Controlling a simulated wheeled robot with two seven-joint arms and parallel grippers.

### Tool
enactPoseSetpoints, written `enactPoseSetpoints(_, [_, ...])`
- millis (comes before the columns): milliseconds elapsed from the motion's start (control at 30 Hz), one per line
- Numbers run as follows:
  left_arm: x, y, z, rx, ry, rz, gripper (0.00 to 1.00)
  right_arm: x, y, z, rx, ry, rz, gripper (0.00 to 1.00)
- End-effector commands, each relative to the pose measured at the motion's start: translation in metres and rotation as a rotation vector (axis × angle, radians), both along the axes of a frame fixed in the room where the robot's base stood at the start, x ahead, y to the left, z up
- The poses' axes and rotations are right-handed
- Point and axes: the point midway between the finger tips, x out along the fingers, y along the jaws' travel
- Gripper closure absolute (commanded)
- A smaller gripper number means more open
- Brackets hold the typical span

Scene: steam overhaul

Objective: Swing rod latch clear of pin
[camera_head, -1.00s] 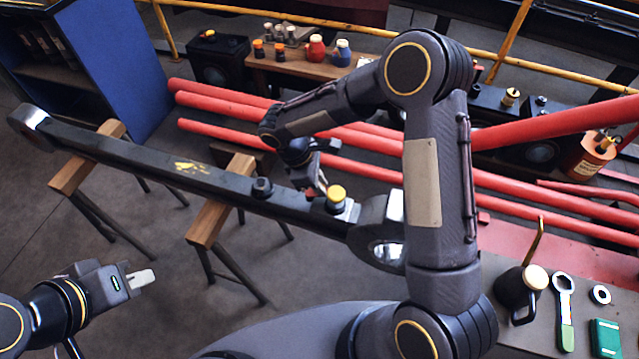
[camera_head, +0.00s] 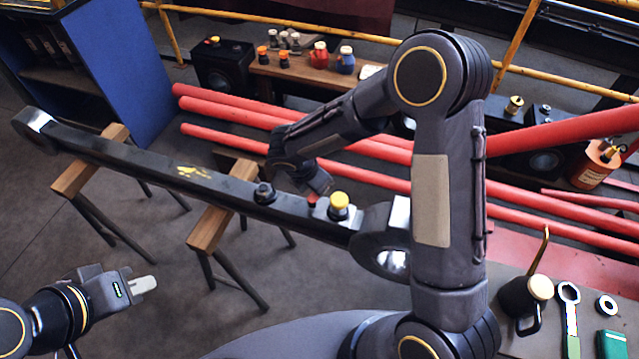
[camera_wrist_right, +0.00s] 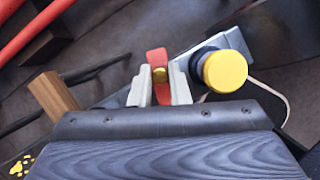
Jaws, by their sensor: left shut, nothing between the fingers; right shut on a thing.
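The long dark rod (camera_head: 120,152) lies across wooden trestles. The red latch (camera_wrist_right: 157,58) with a brass stud (camera_wrist_right: 159,75) sits between the right gripper's fingers in the right wrist view; a bit of red also shows on the rod in the head view (camera_head: 312,201). My right gripper (camera_wrist_right: 160,88) is shut on the red latch; in the head view its fingertips are mostly hidden. A yellow-capped fitting (camera_head: 339,203) stands just right of it on the rod, also large in the wrist view (camera_wrist_right: 225,71). I cannot make out the pin clearly. My left gripper (camera_head: 145,285) is shut and empty, away from the rod.
Long red pipes (camera_head: 230,108) lie behind the rod. A bench (camera_head: 310,76) with small bottles is at the back. A dark jug (camera_head: 520,303) and a wrench (camera_head: 570,310) lie on the right bench. A dark knob (camera_head: 264,194) stands on the rod, left of the latch.

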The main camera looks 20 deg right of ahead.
Motion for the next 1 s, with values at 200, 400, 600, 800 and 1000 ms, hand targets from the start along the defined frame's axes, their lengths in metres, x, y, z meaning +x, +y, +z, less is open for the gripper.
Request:
enactPoseSetpoints(200, [0.0,0.0,0.0,0.0,0.0,0.0,1.0,0.0021,0.0022,0.001,0.002,-0.003,0.093,1.0])
enactPoseSetpoints(400, [0.0,0.0,0.0,0.0,0.0,0.0,1.0,0.0028,0.0029,0.001,0.002,-0.003,0.132,1.0])
enactPoseSetpoints(600, [0.0,0.0,0.0,0.0,0.0,0.0,1.0,0.0031,0.0033,0.001,0.002,-0.003,0.141,1.0])
enactPoseSetpoints(800, [0.0,0.0,0.0,0.0,0.0,0.0,1.0,0.0032,0.0033,0.0011,0.003,-0.003,0.141,1.0])
enactPoseSetpoints(1000, [0.0,0.0,-0.0001,0.0,0.0,0.0,1.0,0.0029,0.0032,0.0008,0.002,-0.003,0.14,0.63])
